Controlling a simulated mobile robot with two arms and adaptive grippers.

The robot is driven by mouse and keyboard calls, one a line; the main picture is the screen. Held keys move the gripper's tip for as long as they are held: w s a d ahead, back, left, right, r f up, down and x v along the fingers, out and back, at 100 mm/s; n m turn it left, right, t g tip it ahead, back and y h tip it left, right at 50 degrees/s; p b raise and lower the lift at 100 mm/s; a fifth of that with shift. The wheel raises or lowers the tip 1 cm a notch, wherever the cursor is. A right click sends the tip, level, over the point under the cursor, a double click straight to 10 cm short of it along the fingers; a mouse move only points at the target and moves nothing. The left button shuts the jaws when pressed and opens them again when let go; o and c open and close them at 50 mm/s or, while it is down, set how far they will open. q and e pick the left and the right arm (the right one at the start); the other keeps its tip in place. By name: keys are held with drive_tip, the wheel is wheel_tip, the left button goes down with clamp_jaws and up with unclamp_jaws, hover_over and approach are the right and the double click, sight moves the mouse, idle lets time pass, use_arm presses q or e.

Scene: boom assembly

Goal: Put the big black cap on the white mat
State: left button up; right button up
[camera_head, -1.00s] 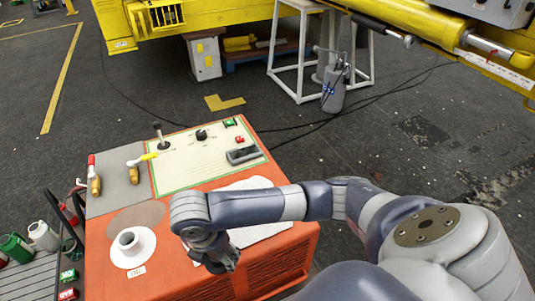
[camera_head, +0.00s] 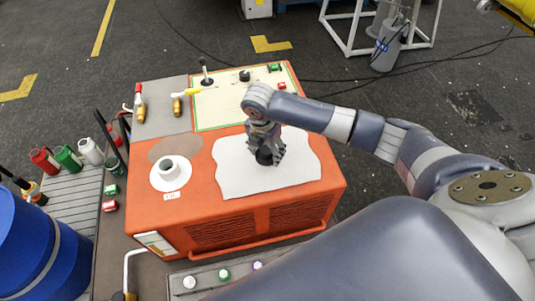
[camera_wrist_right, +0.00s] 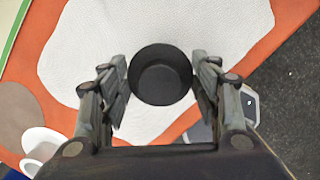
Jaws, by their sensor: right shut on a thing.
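The big black cap (camera_head: 265,157) is a round, dark, cup-like piece, seen from above in the wrist view (camera_wrist_right: 160,76). My right gripper (camera_head: 265,148) points down with its fingers on both sides of the cap; the fingers also show in the wrist view (camera_wrist_right: 160,88). It is shut on the cap. The white mat (camera_head: 238,178), an irregular sheet, lies on the orange cabinet top, below the gripper and cap. I cannot tell whether the cap touches the mat. My left gripper is not in view.
The orange cabinet (camera_head: 201,194) carries a white filler neck (camera_head: 171,168) left of the mat. Levers (camera_head: 204,75) and a control panel (camera_head: 215,105) are behind. Several cans (camera_head: 68,157) and a blue drum (camera_head: 35,245) stand left. The mat's left part is bare.

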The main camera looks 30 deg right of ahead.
sight(267, 156)
drive_tip(key=shift+w+d+f+p, duration=0.1)
drive_tip(key=shift+f+p, duration=0.15)
drive_tip(key=shift+f, duration=0.65)
drive_tip(key=shift+w+d+f+p, duration=0.1)
drive_tip(key=shift+f+p, duration=0.1)
drive_tip(key=shift+f, duration=0.65)
drive_tip(key=shift+f, duration=0.15)
drive_tip(key=o, duration=1.1)
drive_tip(key=shift+o, duration=0.2)
drive_tip(key=r, duration=0.4)
drive_tip(key=a+r, duration=0.1)
drive_tip(key=r, duration=0.3)
drive_tip(key=s+r+b, duration=0.1)
drive_tip(key=r, duration=0.3)
drive_tip(key=shift+a+r, duration=0.1)
drive_tip(key=shift+a, duration=0.2)
